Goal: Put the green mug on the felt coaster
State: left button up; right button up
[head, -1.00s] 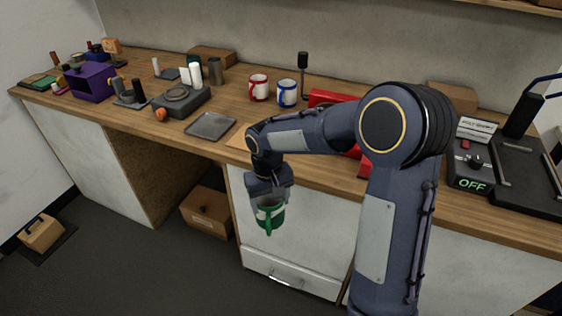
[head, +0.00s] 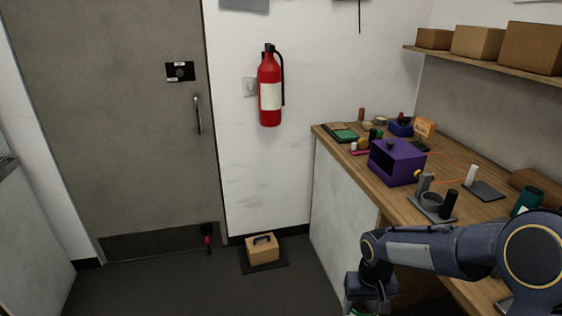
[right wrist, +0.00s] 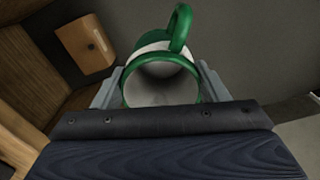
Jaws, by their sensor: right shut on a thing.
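The green mug (right wrist: 162,52) with a white band and a pale inside is held in my right gripper (right wrist: 158,84), between its two fingers. Its open rim faces the wrist camera and its handle points up in that view. In the head view my right gripper (head: 368,303) is at the bottom edge, in front of the counter. Only a sliver of green shows below it there. I cannot pick out the felt coaster for certain. My left gripper is not in view.
The wooden counter (head: 462,243) runs along the right, with a purple box (head: 397,161), a grey holder (head: 433,204) and several small items. A fire extinguisher (head: 270,88) hangs beside the door (head: 120,120). The floor left of my arm is clear.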

aim_at(343, 135)
jog(key=i+u, duration=0.2)
jog(key=i, duration=2)
